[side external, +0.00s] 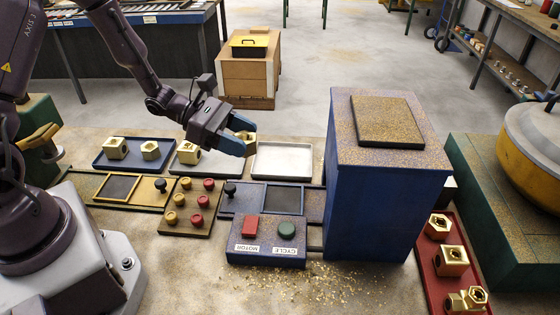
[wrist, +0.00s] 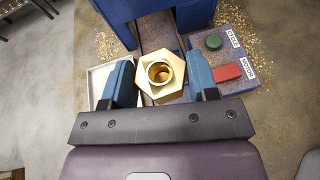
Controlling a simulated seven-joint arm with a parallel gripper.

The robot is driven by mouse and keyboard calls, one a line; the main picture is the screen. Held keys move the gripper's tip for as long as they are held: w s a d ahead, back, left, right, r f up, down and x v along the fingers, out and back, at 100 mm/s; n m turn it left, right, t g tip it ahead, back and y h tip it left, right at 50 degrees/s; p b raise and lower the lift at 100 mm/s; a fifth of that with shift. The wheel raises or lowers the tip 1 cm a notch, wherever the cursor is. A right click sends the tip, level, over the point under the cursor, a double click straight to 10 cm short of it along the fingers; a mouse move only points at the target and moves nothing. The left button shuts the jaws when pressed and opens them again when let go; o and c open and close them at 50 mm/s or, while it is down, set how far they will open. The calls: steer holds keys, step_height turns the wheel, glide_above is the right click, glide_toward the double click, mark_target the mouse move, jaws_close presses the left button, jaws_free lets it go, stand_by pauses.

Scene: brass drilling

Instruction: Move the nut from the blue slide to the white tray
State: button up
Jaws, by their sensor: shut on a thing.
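My gripper (side external: 238,140) is shut on a brass hexagonal nut (side external: 249,144), held in the air above the row of trays. In the wrist view the nut (wrist: 160,76), with its round hole, sits between the blue fingers. The blue slide (side external: 256,199) lies in front of the blue machine, and its dark square pocket is empty. The white tray (side external: 283,174) is empty and lies to the right of my gripper in the side view. It also shows at the left in the wrist view (wrist: 97,75), partly hidden by a finger.
Another pale tray (side external: 213,171) holds a brass part; a dark blue tray (side external: 131,164) holds two more. The blue machine (side external: 385,205) stands tall at the right. A button box (side external: 266,258) is in front of the slide. A peg board (side external: 186,222) stands left of the slide.

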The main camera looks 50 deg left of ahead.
steer(key=shift+w+a+f+n+t+y, duration=0.15)
steer(key=shift+w+a+n+t+y, duration=0.5)
steer(key=shift+w+n, duration=0.2)
steer(key=w+f, duration=0.5)
steer(key=w, duration=0.5)
glide_above(291, 162)
steer(key=shift+y, duration=0.25)
step_height(291, 162, down, 5)
steer(key=shift+s+r, duration=0.1)
steer(key=shift+r, duration=0.1)
steer(key=shift+w+f, duration=0.2)
steer(key=shift+f, duration=1.55)
steer(key=shift+f, duration=0.15)
steer(key=o, duration=1.3)
steer(key=shift+c, duration=0.2)
